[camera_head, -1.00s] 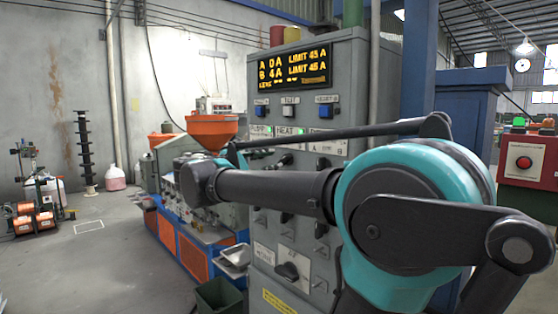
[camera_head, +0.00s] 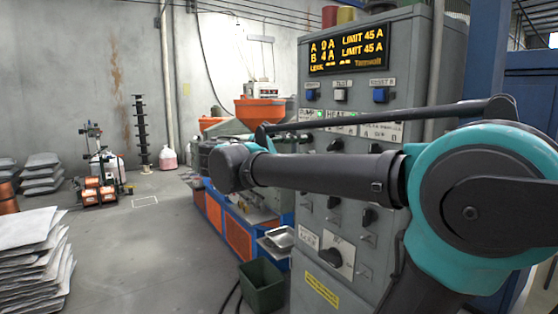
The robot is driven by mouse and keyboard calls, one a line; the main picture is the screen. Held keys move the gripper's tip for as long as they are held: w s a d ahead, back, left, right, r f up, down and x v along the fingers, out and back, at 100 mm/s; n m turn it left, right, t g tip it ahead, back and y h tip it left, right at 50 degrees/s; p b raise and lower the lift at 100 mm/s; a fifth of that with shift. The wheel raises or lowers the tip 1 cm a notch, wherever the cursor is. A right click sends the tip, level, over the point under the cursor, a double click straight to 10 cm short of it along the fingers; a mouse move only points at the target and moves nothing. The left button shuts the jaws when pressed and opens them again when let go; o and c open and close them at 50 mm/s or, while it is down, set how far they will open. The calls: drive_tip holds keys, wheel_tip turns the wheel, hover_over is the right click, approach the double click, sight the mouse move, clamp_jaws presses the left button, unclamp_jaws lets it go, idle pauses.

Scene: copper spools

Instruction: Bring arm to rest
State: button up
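My arm crosses the right half of the head view, with a teal joint at the right and a dark grey link reaching left in front of the control cabinet. The link ends in a dark rounded joint near the picture's middle. My gripper does not show, so its state and anything in it are hidden. The grey control cabinet (camera_head: 420,75) stands close behind the arm. Its lit display (camera_head: 347,49) reads A 0A and B 4A, each with LIMIT 45 A.
An orange-hopper machine (camera_head: 258,112) on a blue base stands left of the cabinet. A green bin (camera_head: 262,288) sits on the floor before it. Stacked grey sheets (camera_head: 30,250) are at the left front. Copper spools (camera_head: 98,192) stand farther back. The floor between is clear.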

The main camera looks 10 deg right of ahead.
drive_tip(key=s+d+f+m+g+y, duration=0.1)
drive_tip(key=s+d+f+m+y, duration=0.2)
drive_tip(key=f, duration=1.1)
drive_tip(key=s+d+f+m+g+y, duration=0.15)
drive_tip(key=f+y, duration=0.35)
drive_tip(key=f, duration=1)
drive_tip(key=s+a+f+m+y, duration=0.4)
drive_tip(key=s+f, duration=0.1)
drive_tip(key=f, duration=0.4)
drive_tip(key=s+a+f+m+y, duration=0.4)
drive_tip(key=a+f+y, duration=0.1)
drive_tip(key=f, duration=0.5)
drive_tip(key=shift+s+a, duration=0.15)
drive_tip(key=shift+s, duration=0.2)
drive_tip(key=shift+t, duration=0.25)
